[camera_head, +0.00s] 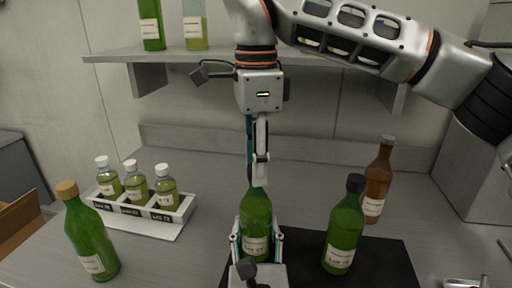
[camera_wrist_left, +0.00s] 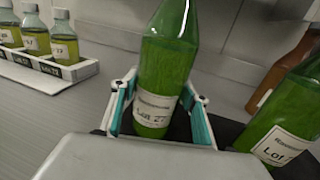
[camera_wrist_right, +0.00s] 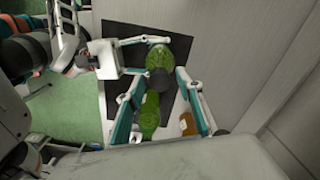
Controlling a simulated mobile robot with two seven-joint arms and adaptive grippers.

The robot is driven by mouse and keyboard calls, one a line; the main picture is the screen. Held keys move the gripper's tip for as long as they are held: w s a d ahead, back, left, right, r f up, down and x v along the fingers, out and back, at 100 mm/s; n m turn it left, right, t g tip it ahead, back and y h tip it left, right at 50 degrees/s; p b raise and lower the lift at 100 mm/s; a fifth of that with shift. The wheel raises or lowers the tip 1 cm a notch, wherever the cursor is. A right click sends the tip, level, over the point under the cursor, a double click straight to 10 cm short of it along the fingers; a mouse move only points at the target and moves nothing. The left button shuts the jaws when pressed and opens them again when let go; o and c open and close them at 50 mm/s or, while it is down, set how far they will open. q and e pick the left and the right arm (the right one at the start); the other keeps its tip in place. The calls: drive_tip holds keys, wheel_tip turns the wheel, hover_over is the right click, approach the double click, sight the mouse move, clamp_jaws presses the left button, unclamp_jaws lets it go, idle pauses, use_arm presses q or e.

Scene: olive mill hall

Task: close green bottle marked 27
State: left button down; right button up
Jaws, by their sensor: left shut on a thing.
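The green bottle (camera_head: 256,222) stands upright over the dark mat in the head view. The bottle's mouth is hidden or too small to tell.
A black-capped green bottle (camera_head: 344,233) and a brown bottle (camera_head: 377,182) stand close on the right. A cork-topped green bottle (camera_head: 89,238) and a white rack (camera_head: 184,212) of small bottles stand left. A shelf (camera_head: 112,56) with bottles hangs behind.

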drive_tip(key=shift+f, duration=0.1)
clamp_jaws()
drive_tip(key=m, duration=0.3)
drive_tip(key=shift+m, duration=0.3)
drive_tip(key=m, duration=1.8)
drive_tip(key=shift+o, duration=0.8)
unclamp_jaws()
wheel_tip(320, 180, up, 12)
